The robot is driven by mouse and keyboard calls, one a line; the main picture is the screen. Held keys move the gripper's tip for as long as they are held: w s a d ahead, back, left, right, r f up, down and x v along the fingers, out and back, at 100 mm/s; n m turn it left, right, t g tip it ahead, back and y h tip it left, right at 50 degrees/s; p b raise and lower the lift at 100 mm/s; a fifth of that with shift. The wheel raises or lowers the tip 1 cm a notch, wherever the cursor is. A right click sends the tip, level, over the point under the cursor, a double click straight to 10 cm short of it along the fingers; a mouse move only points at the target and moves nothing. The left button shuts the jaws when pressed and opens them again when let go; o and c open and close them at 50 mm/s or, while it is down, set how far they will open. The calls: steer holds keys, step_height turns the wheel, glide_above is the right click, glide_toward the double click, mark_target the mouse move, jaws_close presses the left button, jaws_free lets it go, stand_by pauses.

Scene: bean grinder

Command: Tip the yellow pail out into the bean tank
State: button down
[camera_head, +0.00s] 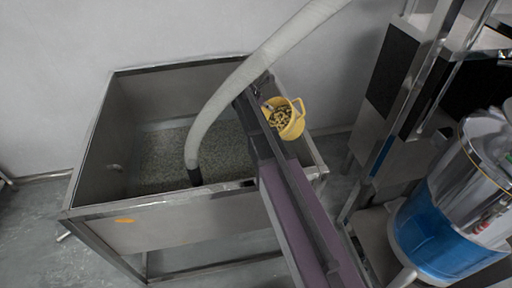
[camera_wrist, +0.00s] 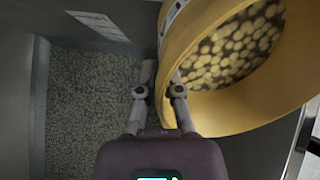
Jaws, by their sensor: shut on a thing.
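The yellow pail (camera_head: 292,124) holds pale, bean-like pieces and is above the right side of the bean tank in the head view. In the wrist view the pail (camera_wrist: 222,108) fills the upper right, its mouth turned partly toward the camera with the pieces (camera_wrist: 235,48) still inside. My gripper (camera_wrist: 163,78) is shut on the pail's wall at its left side; in the head view my arm hides most of the gripper. The bean tank (camera_head: 165,212) is a grey metal box with an open top. A layer of small grains (camera_head: 160,155) covers its floor.
A thick pale hose (camera_head: 235,85) runs down into the tank, left of my arm. A clear and blue cylindrical vessel (camera_head: 440,225) and a metal frame (camera_head: 405,95) stand to the right. A wall is close behind the tank.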

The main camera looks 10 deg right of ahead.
steer(key=shift+s+a+f+t+h+b, duration=0.25)
steer(key=shift+a+t+h+b, duration=0.15)
steer(key=shift+h+b, duration=0.85)
steer(key=shift+s+a+f+t+h+b, duration=0.1)
steer(key=shift+a+f+t+h+b, duration=0.35)
steer(key=shift+b, duration=1.3)
